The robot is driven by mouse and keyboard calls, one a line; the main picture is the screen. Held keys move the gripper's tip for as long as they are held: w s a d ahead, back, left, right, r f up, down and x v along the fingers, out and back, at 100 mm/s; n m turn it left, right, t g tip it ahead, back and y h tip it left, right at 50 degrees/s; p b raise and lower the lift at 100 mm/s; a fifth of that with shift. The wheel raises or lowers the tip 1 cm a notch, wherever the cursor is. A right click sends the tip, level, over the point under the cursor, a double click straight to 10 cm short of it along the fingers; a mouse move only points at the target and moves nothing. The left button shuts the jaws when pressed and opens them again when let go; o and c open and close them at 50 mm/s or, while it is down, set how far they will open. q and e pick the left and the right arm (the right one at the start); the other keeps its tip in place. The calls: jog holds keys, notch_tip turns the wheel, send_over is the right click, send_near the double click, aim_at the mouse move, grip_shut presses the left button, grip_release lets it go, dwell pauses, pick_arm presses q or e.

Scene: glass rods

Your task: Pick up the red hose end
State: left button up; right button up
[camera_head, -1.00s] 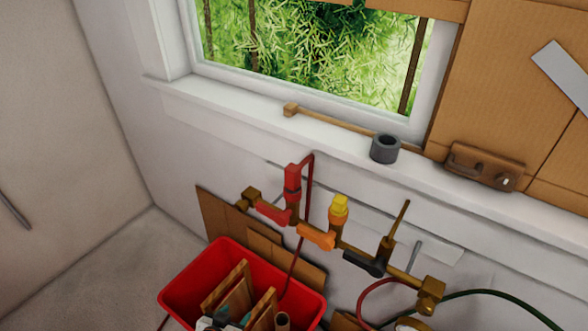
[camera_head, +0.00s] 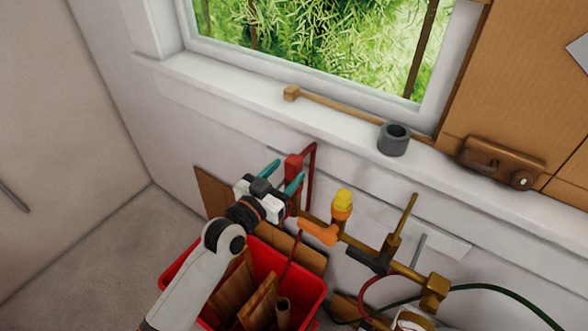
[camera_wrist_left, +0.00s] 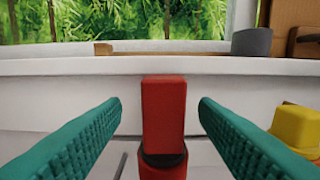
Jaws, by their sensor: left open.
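In the left wrist view the red hose end (camera_wrist_left: 164,112) sits centred between two teal fingers, with a gap on each side. My left gripper (camera_head: 283,174) is open, its fingertips close to the red hose end in the head view. The gripper body hides the manifold's left end and the red valve handle. My right gripper is in neither view.
A yellow fitting (camera_head: 342,199) with an orange handle (camera_head: 319,232) stands just right on the brass pipe (camera_head: 402,268). A red bin (camera_head: 312,291) holding wood pieces is below. The window sill (camera_head: 244,93) above bears a grey ring (camera_head: 394,139) and a wooden-handled tool (camera_head: 338,108).

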aim_at(297, 161)
pick_arm(q)
jog(key=shift+w+d+r, duration=0.1)
jog(key=shift+w+d, duration=0.1)
jog(key=shift+w, duration=0.05)
jog(key=p+x, duration=0.2)
jog(key=x, duration=0.2)
jog(key=shift+d+r, duration=0.1)
jog(key=shift+d, duration=0.1)
jog(key=shift+w+d, duration=0.15)
jog(key=shift+w, duration=0.1)
jog(key=shift+s, duration=0.1)
jog(key=shift+c, duration=0.7)
jog(key=c, duration=1)
